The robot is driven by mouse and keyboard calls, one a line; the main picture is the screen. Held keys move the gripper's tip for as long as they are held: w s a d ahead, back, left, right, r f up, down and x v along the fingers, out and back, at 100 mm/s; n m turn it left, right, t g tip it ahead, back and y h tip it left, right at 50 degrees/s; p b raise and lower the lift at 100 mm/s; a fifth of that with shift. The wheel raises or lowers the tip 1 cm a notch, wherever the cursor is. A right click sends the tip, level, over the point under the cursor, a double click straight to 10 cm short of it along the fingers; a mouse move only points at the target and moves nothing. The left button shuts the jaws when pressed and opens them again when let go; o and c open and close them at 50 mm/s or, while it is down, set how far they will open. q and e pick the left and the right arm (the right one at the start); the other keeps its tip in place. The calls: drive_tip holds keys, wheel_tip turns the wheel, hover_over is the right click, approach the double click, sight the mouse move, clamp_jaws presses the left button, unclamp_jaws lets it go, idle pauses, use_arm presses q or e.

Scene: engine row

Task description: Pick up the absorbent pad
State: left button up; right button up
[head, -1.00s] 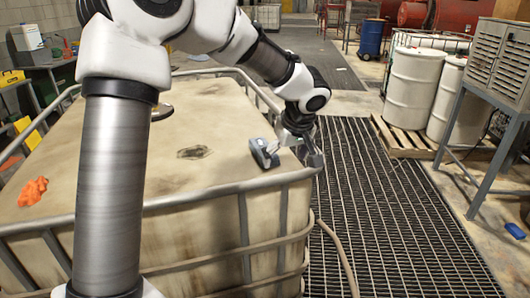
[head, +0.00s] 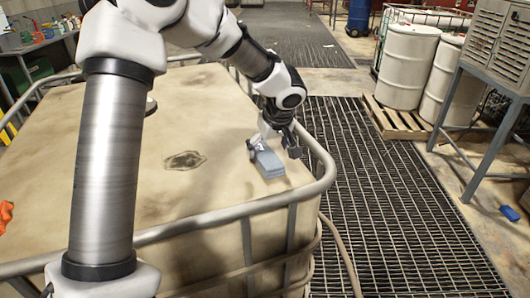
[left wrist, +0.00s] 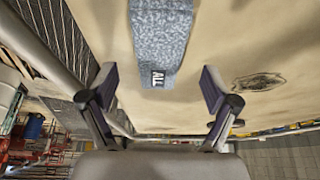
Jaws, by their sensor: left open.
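The absorbent pad (head: 268,164) is a grey-blue folded block. It lies flat on the stained beige tank top (head: 215,110), near its right front corner. In the left wrist view the pad (left wrist: 160,40) looks speckled grey and bears a dark label with white letters at its near end. My left gripper (head: 272,148) is open just above and behind the pad. In the left wrist view its two fingers (left wrist: 160,84) stand apart on either side of the pad's line, with nothing between the tips. My right gripper is not in view.
A grey tubular rail (head: 235,212) runs around the tank's top edge, close to the pad. A dark stain (head: 185,160) lies left of the pad. An orange rag (head: 5,215) shows at the left edge. White drums (head: 408,65) stand on a pallet beyond the floor grating (head: 375,190).

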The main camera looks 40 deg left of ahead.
sight(265, 154)
use_arm(q)
drive_tip(key=f, duration=0.1)
drive_tip(key=a+f, duration=0.1)
drive_tip(key=w+a+f+p, duration=0.1)
drive_tip(key=shift+w+a+f, duration=0.1)
drive_tip(key=shift+a+f, duration=0.15)
drive_tip(key=shift+f, duration=0.1)
drive_tip(key=shift+d+r, duration=0.25)
drive_tip(key=shift+d, duration=0.2)
drive_tip(key=c, duration=1.1)
drive_tip(key=shift+c, duration=0.2)
drive_tip(key=shift+a, duration=0.1)
